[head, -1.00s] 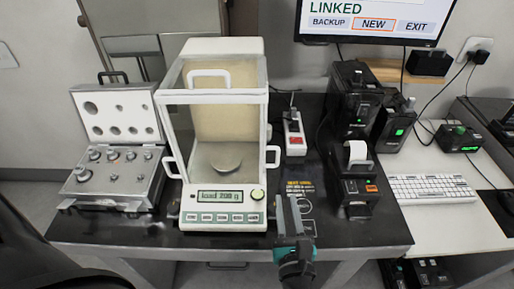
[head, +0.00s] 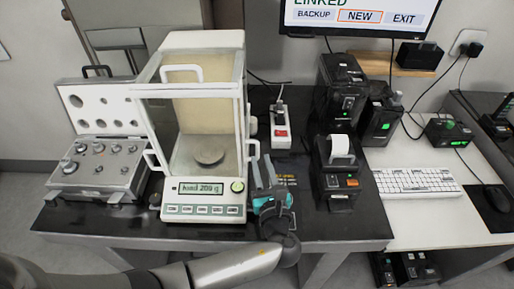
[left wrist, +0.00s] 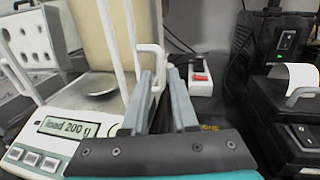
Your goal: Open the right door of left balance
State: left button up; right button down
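The left balance (head: 205,213) is a white unit with a glass draft shield; its display reads about "load 200 g". The round pan (head: 208,156) inside looks empty. The right door (head: 240,115) appears shut, with a white loop handle (head: 253,149) on its outer side. My left gripper (head: 262,163) is just right of the balance, its fingers pointing toward that handle. In the left wrist view the fingers (left wrist: 160,78) are apart, and the handle (left wrist: 151,48) shows at their tips; whether they touch it I cannot tell. My right gripper is not in view.
An open case of weights (head: 100,165) stands left of the balance. A power strip (head: 281,130) lies behind my gripper. A black label printer (head: 337,185) stands to the right. The keyboard (head: 415,181) is on the lighter table.

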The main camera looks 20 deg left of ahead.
aim_at(258, 150)
pick_arm(q)
jog(key=x, duration=0.6)
jog(key=shift+b, duration=0.3)
jog(key=shift+c, duration=0.4)
grip_shut()
dwell(0.6)
